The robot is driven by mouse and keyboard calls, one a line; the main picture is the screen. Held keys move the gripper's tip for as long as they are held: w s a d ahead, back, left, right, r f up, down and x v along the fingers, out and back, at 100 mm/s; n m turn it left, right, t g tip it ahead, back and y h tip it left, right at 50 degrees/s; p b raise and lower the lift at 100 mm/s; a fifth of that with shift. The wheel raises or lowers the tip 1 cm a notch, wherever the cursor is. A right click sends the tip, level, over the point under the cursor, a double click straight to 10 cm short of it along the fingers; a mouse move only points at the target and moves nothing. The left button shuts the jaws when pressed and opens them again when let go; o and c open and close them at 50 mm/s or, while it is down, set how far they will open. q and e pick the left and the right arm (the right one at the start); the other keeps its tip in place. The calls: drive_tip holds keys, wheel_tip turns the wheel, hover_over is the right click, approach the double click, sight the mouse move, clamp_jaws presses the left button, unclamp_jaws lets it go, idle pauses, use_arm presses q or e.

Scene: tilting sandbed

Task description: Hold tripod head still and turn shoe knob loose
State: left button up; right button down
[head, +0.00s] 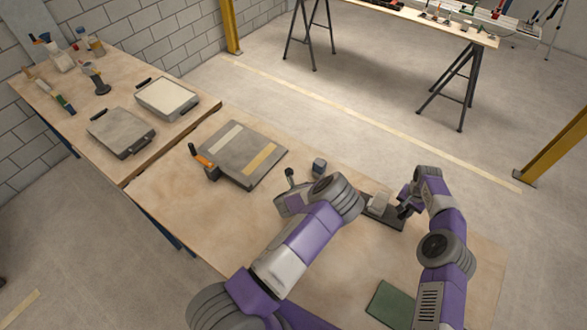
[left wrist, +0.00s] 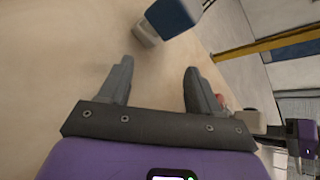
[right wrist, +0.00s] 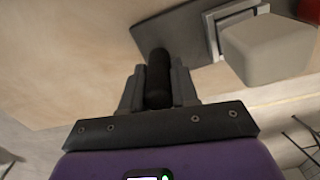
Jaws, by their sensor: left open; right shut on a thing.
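The tripod head (head: 378,202) shows in the head view as a pale block on a dark plate (head: 393,220), near the right side of the bench. In the right wrist view its pale block (right wrist: 268,48) stands to the right of my fingers. My right gripper (head: 405,209) is beside it, shut on a black cylindrical handle (right wrist: 158,75). My left gripper (left wrist: 158,80) is open and empty, left of the tripod head. A red round part (left wrist: 221,100), perhaps the shoe knob, shows beyond its right finger.
A small blue-grey block (head: 319,168) lies just ahead of my left gripper, also in the left wrist view (left wrist: 172,14). A grey tilting bed (head: 240,153) with an orange-handled crank stands to the left. A green mat (head: 392,304) lies at the near right.

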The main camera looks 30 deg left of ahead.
use_arm(q)
drive_tip(key=a+n+g+y, duration=0.1)
drive_tip(key=a+n, duration=0.3)
drive_tip(key=a+n+g+y, duration=0.1)
drive_tip(key=a+n+y, duration=0.1)
drive_tip(key=a+n, duration=0.2)
drive_tip(key=w+a+n+g+y, duration=0.1)
drive_tip(key=a+n, duration=0.3)
drive_tip(key=n, duration=0.2)
drive_tip(key=shift+w+a+f+y, duration=0.1)
drive_tip(key=shift+a+f+y, duration=0.1)
drive_tip(key=shift+a+y, duration=0.15)
drive_tip(key=shift+a+n+g+y, duration=0.15)
drive_tip(key=shift+a+n+g, duration=0.1)
drive_tip(key=shift+a+n, duration=0.4)
drive_tip(key=shift+a+n+g+y, duration=0.1)
drive_tip(key=shift+a+n+g, duration=0.2)
drive_tip(key=shift+n, duration=0.65)
drive_tip(key=shift+r, duration=0.1)
